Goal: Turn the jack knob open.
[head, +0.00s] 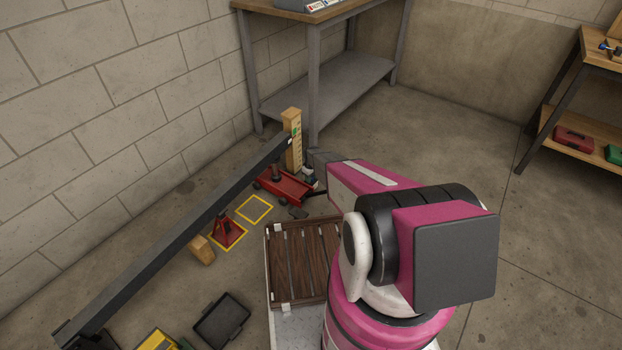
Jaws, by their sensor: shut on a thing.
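The red floor jack (284,188) sits on the concrete floor, under the raised end of a long dark tube (190,225). My gripper (309,180) is small in the head view, at the right end of the jack, beyond my pink arm. It is shut at the place of the jack knob. The knob itself is hidden by the fingers, and its turn angle cannot be seen.
A wooden post (292,140) with markings stands behind the jack. A red stand (227,232) in a yellow floor square and a wooden block (201,249) are under the tube. A grey workbench (335,92) stands behind. A black tray (221,320) lies in front. Floor at right is clear.

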